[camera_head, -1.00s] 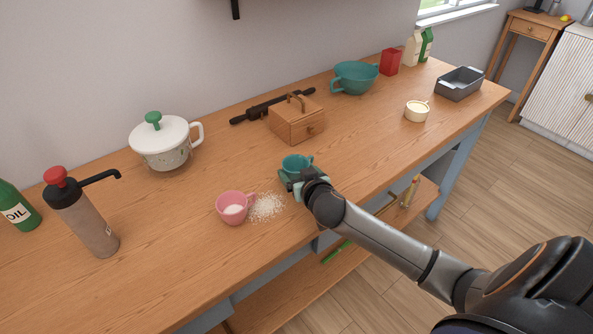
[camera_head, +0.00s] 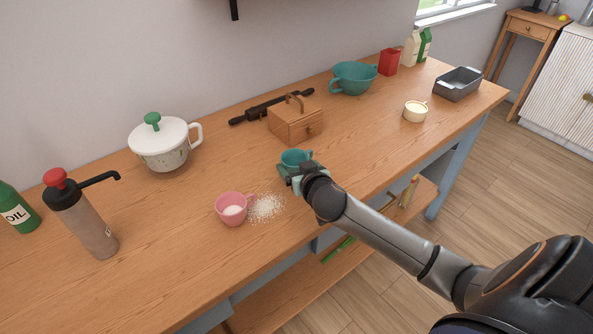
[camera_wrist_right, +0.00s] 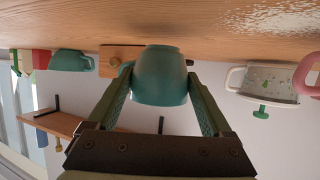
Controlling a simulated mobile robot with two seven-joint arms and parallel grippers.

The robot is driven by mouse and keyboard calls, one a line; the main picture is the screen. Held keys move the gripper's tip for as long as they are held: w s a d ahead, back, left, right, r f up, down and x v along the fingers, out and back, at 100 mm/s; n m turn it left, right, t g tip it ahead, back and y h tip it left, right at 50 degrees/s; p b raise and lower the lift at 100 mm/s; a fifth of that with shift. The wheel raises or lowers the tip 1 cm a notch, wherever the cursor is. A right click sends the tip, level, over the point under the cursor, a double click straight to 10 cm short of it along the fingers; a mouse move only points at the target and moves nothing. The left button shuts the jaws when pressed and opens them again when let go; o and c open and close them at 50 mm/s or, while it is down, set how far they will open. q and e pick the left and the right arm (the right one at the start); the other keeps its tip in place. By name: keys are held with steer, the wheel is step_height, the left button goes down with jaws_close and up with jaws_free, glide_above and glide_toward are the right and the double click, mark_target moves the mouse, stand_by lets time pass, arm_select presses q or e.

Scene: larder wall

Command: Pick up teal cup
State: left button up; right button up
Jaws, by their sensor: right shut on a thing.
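The teal cup (camera_head: 295,157) is near the middle of the wooden counter, behind the spilled white grains. My right gripper (camera_head: 301,174) is at its near side. In the right wrist view, which looks upside down, the cup (camera_wrist_right: 160,76) sits between the two green fingers of the gripper (camera_wrist_right: 160,98), which is shut on it. The fingers hide part of the cup in the head view. I cannot tell whether its base is clear of the counter. My left gripper is not in view.
A pink cup (camera_head: 232,209) and white grains (camera_head: 265,207) lie close to the left. Behind are a wooden box (camera_head: 294,123), a rolling pin (camera_head: 270,105) and a lidded pot (camera_head: 163,150). A teal bowl (camera_head: 354,79) and a cream cup (camera_head: 415,112) stand to the right.

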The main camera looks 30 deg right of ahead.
steer(key=s+a+r+p, duration=0.1)
steer(key=s+r, duration=0.9)
steer(key=s, duration=0.4)
steer(key=shift+r, duration=0.4)
stand_by(0.6)
